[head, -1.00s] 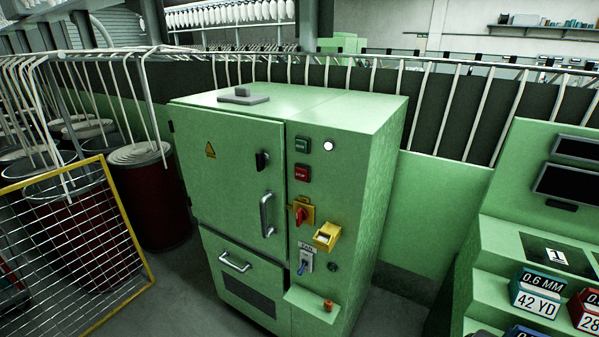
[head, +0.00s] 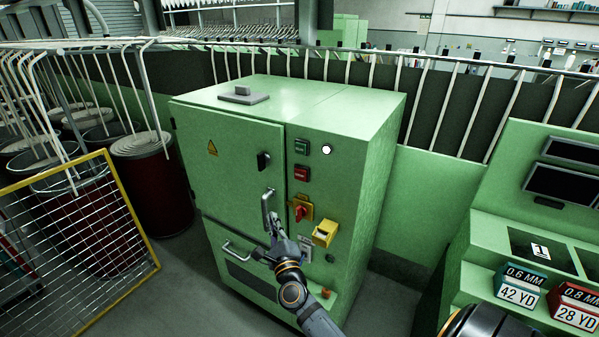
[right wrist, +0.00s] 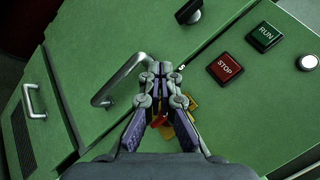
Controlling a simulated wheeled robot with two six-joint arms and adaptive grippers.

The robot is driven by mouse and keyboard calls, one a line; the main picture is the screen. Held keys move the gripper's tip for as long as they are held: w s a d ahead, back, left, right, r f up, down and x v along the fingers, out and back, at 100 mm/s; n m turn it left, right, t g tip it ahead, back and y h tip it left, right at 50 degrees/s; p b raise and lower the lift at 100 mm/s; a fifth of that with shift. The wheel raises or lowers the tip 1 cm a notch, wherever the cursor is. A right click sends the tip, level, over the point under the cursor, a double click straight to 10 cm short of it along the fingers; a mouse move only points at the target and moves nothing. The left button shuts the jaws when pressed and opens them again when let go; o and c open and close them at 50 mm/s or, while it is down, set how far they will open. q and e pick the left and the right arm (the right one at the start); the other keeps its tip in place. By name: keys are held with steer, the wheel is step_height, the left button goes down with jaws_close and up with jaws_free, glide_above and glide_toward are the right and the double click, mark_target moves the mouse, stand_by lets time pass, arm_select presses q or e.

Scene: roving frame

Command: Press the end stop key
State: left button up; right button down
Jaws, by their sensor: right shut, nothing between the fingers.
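A green cabinet (head: 345,125) stands in the middle of the head view. On its front is a red key marked STOP (head: 302,174), below a green key marked RUN (head: 302,147). In the right wrist view the STOP key (right wrist: 225,68) is right of the fingertips, with the RUN key (right wrist: 263,37) beyond it. My right gripper (head: 272,222) is shut and empty, in front of the cabinet below and left of the STOP key, apart from it. Its shut fingertips also show in the right wrist view (right wrist: 161,70). My left gripper is out of view.
A door handle (right wrist: 122,80) sticks out close to my right fingers. A red rotary switch on a yellow plate (head: 302,208) and a yellow box (head: 325,233) sit below the STOP key. A yellow-framed mesh guard (head: 155,255) stands left; a green console (head: 480,255) stands right.

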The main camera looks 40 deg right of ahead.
mark_target(295, 172)
step_height(295, 172, up, 8)
steer(key=d+m+h, duration=0.1)
steer(key=m+h, duration=0.1)
steer(key=m, duration=0.3)
steer(key=shift+s+t, duration=0.3)
steer(key=shift+s, duration=0.15)
steer(key=shift+d+p, duration=0.2)
steer(key=shift+p, duration=0.1)
steer(key=w+d, duration=0.3)
steer(key=d, duration=0.5)
steer(key=shift+w, duration=0.2)
steer(key=shift+w+d, duration=0.15)
steer(key=shift+d, duration=0.25)
steer(key=shift+w+d, duration=0.15)
steer(key=shift+d, duration=0.2)
stand_by(0.9)
steer(key=shift+a, duration=0.1)
steer(key=shift+s+a, duration=0.35)
steer(key=shift+a, duration=0.35)
